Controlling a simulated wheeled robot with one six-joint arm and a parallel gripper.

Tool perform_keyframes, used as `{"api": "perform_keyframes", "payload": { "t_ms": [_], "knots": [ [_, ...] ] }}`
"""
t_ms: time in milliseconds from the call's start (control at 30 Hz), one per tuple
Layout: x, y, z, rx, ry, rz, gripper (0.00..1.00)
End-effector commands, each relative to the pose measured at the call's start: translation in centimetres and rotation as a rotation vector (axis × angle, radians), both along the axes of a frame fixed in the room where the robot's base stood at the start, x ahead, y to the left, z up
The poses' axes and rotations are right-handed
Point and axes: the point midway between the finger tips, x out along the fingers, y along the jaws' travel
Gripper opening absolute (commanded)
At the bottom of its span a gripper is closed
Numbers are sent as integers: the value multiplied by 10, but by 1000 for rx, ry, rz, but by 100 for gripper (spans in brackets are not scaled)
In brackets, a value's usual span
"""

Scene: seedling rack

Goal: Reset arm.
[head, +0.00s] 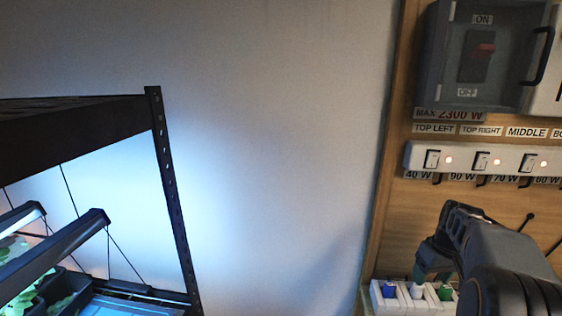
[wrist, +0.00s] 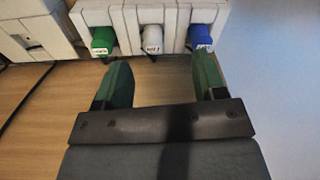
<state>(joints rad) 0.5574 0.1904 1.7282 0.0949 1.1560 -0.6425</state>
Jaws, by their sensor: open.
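My gripper (wrist: 163,85) is open and empty in the wrist view, its two green fingers apart with bare wooden board between them. Its fingertips lie just short of a white socket block (wrist: 123,14) holding a green plug (wrist: 103,40), a white plug (wrist: 151,38) and a blue plug (wrist: 200,36); I cannot tell whether they touch it. In the head view my gripper (head: 432,270) is at the lower right, partly hidden by my own wrist. The blue, white and green plugs show just left of and below it.
A wooden panel (head: 400,225) carries a power strip (head: 510,160) with lit switches and a grey switch box (head: 490,60) marked ON and OFF. A dark metal rack (head: 172,190) with lamps and green seedlings stands at the left. Bare wall (head: 280,150) lies between.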

Motion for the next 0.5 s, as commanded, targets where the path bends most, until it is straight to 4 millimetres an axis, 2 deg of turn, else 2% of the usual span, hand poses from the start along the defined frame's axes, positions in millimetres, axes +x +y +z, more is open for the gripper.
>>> {"api": "perform_keyframes", "payload": {
  "t_ms": [33,100,300,400,500],
  "knots": [
    [-11,25,0,-10,-7,-69,64],
    [-28,57,-1,-22,-24,-163,64],
    [-84,142,-10,-38,-108,-268,64],
    [-108,170,-13,-40,-150,-230,64],
    [-125,190,-13,-42,-185,-161,64]
  ]
}}
